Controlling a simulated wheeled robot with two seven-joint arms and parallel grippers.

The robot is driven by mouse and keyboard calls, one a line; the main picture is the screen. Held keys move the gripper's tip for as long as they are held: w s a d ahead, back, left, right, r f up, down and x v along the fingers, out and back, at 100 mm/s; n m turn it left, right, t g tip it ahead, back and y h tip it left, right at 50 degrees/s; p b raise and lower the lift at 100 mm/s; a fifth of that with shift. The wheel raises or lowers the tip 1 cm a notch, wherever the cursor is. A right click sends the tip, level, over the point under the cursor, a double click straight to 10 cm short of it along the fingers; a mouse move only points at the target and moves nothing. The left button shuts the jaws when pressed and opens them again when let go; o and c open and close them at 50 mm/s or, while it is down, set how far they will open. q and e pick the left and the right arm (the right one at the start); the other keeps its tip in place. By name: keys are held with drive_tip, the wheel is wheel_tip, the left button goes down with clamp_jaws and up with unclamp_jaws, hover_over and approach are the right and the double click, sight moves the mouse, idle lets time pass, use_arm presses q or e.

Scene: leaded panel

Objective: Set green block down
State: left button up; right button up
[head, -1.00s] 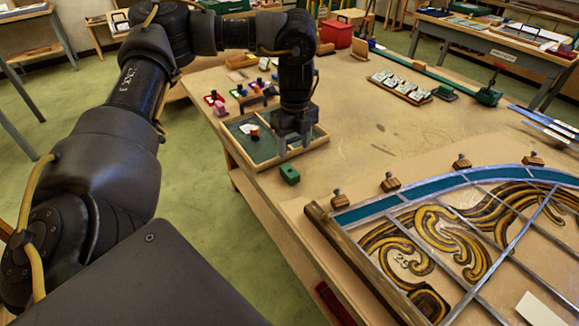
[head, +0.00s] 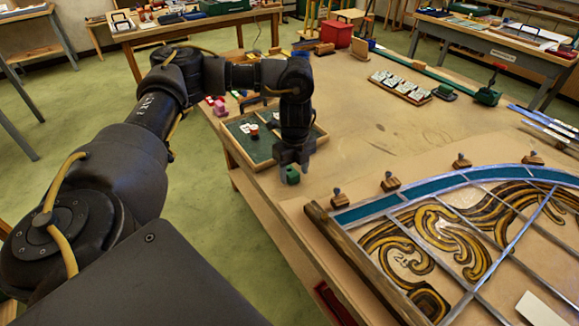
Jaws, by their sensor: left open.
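The small green block (head: 291,176) is on the bench top, just off the right front corner of the shallow green-lined tray (head: 238,137). My left gripper (head: 292,166) points down directly over the block, with its open fingers at the block's upper part. The gripper partly hides the block, and I cannot tell whether a finger touches it. My right gripper is not in view.
The leaded panel (head: 378,211) lies at the right, with a wooden batten (head: 352,255) and several small wooden blocks along its edges. A rack of pale pieces (head: 401,87) stands farther back. The bench middle is clear.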

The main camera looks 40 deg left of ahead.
use_arm(q)
drive_tip(key=shift+f, duration=0.65)
drive_tip(key=shift+c, duration=0.5)
drive_tip(key=c, duration=1)
drive_tip(key=shift+r, duration=0.15)
